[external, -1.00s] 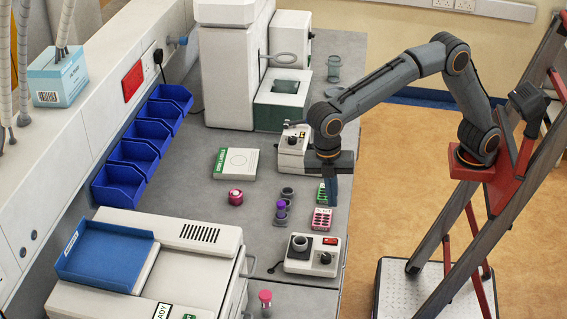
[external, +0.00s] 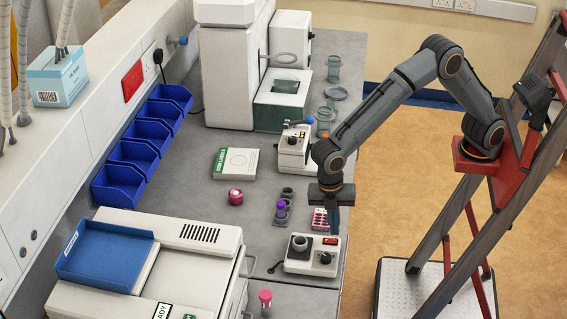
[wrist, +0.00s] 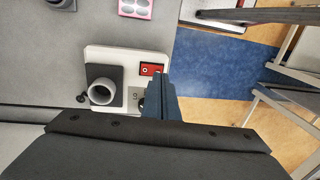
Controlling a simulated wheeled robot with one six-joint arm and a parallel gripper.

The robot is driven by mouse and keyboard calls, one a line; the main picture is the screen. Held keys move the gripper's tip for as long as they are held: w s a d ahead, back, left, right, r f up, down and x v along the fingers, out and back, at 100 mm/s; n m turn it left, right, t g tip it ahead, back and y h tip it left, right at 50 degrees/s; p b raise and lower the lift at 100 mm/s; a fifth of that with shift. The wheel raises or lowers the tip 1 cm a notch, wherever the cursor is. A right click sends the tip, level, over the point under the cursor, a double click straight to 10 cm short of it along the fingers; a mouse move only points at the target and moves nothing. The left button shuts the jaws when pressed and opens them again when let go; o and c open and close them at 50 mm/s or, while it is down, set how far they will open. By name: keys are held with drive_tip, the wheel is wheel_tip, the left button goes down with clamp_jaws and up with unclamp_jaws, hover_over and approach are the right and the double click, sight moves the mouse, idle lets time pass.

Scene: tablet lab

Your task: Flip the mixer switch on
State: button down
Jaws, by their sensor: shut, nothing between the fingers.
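The mixer (external: 300,266) is a low white box on the bench near its front right edge, with a grey round cup, a dark knob (external: 325,258) and a red rocker switch (external: 330,241). In the wrist view the red switch (wrist: 151,69) lies on the right part of the mixer's top (wrist: 126,54), with the grey cup (wrist: 103,91) to its left. My gripper (external: 333,226) is shut and empty, pointing down over the switch end of the mixer. In the wrist view its fingers (wrist: 162,92) partly cover the knob beside the switch. Contact with the switch cannot be told.
A pink rack (external: 319,218) stands just behind the mixer, partly behind my gripper. A pink-capped vial (external: 265,298) is in front. The bench's right edge is close.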

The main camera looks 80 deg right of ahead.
sight(335, 240)
drive_tip(key=shift+s+f+p, duration=0.15)
drive_tip(key=shift+f+p, duration=0.25)
drive_tip(key=shift+f, duration=0.95)
drive_tip(key=shift+s+f, duration=0.15)
drive_tip(key=shift+f, duration=0.05)
drive_tip(key=shift+w+r, duration=0.2)
drive_tip(key=shift+w, duration=0.65)
drive_tip(key=shift+r+p, duration=0.3)
drive_tip(key=shift+r, duration=0.35)
wheel_tip(335, 240, up, 13)
drive_tip(key=w+b, duration=0.1)
drive_tip(key=b, duration=0.1)
drive_tip(key=shift+w+f, duration=0.2)
drive_tip(key=shift+w, duration=0.15)
